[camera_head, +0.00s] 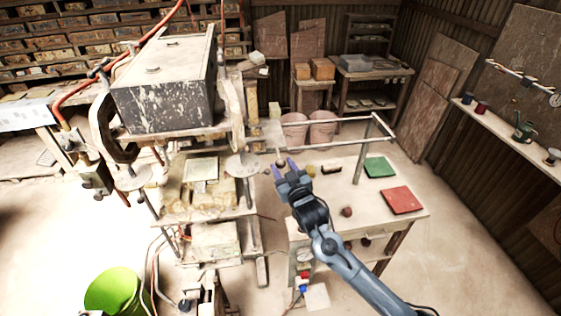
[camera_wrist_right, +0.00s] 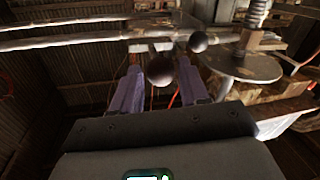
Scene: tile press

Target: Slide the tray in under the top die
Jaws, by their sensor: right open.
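The press stands at left in the head view. Its big dark speckled block (camera_head: 168,103) hangs high on a plate; it appears to be or carry the top die. Below it, a pale worn bed (camera_head: 170,202) holds a light, flat, tray-like piece (camera_head: 201,170); I cannot tell the tray's exact edges. My right gripper (camera_head: 285,168) is open at the press's right side, near the round metal disc (camera_head: 242,164). In the right wrist view its purple fingers (camera_wrist_right: 160,88) stand on either side of a dark ball knob (camera_wrist_right: 160,69); contact is unclear. My left gripper is out of view.
A second dark ball (camera_wrist_right: 198,41) is just beyond the knob. The worktable (camera_head: 335,222) at right carries a green tile (camera_head: 379,167), a red tile (camera_head: 401,200) and small lumps. A metal rail frame (camera_head: 345,118) rises behind. A green bucket (camera_head: 113,291) stands at front left.

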